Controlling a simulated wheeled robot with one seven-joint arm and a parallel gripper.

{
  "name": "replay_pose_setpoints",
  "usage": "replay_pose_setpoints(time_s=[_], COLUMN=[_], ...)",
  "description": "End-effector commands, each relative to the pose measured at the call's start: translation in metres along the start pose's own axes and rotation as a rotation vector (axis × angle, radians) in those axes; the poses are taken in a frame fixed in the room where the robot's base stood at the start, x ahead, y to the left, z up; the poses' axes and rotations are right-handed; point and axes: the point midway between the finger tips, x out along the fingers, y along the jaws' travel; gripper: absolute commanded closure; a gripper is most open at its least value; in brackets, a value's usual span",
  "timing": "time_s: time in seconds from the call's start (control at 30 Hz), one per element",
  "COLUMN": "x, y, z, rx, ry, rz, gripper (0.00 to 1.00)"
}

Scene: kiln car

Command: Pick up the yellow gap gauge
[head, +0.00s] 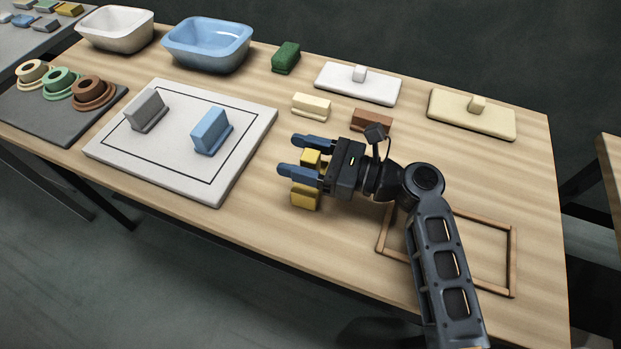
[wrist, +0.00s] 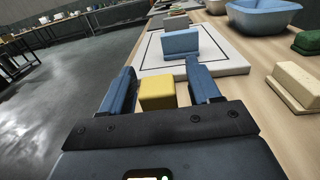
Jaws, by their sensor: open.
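The yellow gap gauge (head: 305,197) stands on the wooden table to the right of the white slab. My gripper (head: 289,153) is over it, with fingers pointing left across the table. In the wrist view the yellow block (wrist: 157,92) sits between the two open blue fingers of the gripper (wrist: 160,68), with a gap visible on the right side. In the head view the fingers and palm hide part of the gauge. I cannot tell whether a finger touches it.
A white slab (head: 100,148) holds a grey gauge (head: 147,110) and a blue gauge (head: 211,131). Cream (head: 311,106) and brown (head: 371,119) blocks lie behind my gripper. A wooden frame (head: 513,262) lies to the right, partly under my arm. Bowls and lidded plates stand at the back.

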Motion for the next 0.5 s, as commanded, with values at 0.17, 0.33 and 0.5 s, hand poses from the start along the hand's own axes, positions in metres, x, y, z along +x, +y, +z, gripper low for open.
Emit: replay_pose_setpoints(time_s=[0.17, 0.33, 0.5], x=[-0.0002, -0.0003, -0.0004], y=[0.0002, 0.0002, 0.0003], z=[-0.0001, -0.0002, -0.0002], rx=[0.000, 0.000, 0.000], ry=[0.000, 0.000, 0.000], rz=[0.000, 0.001, 0.001], gripper=[0.50, 0.66, 0.82])
